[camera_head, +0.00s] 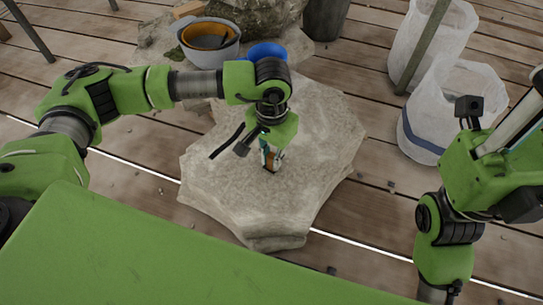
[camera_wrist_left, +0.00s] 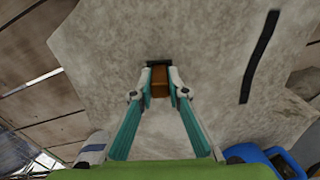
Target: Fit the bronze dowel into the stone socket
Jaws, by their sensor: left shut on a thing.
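The bronze dowel (camera_wrist_left: 160,82) is gripped between the two teal fingers of my left gripper (camera_wrist_left: 160,88) in the left wrist view. In the head view my left gripper (camera_head: 271,160) points down over the pale stone block (camera_head: 225,190). The dark socket (camera_head: 270,170) in the block's top lies right at the dowel's lower end. In the left wrist view a dark edge of the socket (camera_wrist_left: 160,63) shows just beyond the dowel. I cannot tell whether the dowel's tip is inside it. My right arm is at the right of the head view; its fingers are not clearly visible.
A dark strip (camera_wrist_left: 260,57) lies on the stone. White bags (camera_head: 450,105) stand at the right. Wooden decking (camera_head: 130,180) surrounds the block.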

